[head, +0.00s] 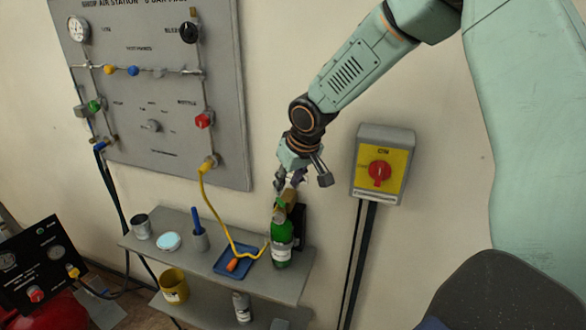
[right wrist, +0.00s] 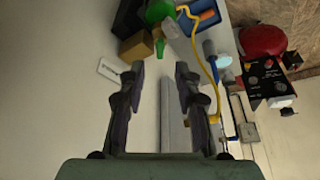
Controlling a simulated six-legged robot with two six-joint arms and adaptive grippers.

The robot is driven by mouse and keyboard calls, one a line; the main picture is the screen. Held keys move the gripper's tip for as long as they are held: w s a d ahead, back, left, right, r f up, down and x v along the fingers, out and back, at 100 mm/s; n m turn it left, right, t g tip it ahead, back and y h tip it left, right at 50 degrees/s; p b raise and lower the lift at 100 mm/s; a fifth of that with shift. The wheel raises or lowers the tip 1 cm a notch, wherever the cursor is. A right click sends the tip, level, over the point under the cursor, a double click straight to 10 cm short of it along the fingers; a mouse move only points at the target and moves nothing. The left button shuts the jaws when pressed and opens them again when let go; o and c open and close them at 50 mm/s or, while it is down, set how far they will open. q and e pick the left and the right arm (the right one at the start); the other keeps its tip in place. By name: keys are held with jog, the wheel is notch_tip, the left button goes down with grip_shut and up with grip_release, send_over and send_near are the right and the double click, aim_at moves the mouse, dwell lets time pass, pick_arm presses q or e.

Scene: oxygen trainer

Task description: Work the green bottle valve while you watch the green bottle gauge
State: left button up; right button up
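The green bottle (head: 282,244) stands upright on the upper shelf, with a small round gauge (head: 279,215) near its neck. My right gripper (head: 289,183) is just above the bottle's top, pointing down, and hides part of the valve area. In the right wrist view the two fingers (right wrist: 160,70) are apart with nothing between them. Beyond the tips are a green knob, seemingly the bottle valve (right wrist: 160,47), the bottle's green body (right wrist: 159,11) and a pale round part, likely the gauge (right wrist: 171,28). The gauge reading is too small to tell. My left gripper does not show.
A brown box (right wrist: 137,46) is close beside the bottle. A yellow hose (head: 213,207) runs from the wall panel (head: 165,110) down past a blue tray (head: 229,264). A yellow switch box (head: 382,165) with a red knob is on the wall to the right.

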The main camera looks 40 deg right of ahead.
jog(key=v, duration=0.5)
jog(key=shift+s+r, duration=0.1)
jog(key=shift+r, duration=0.25)
dwell(7.2)
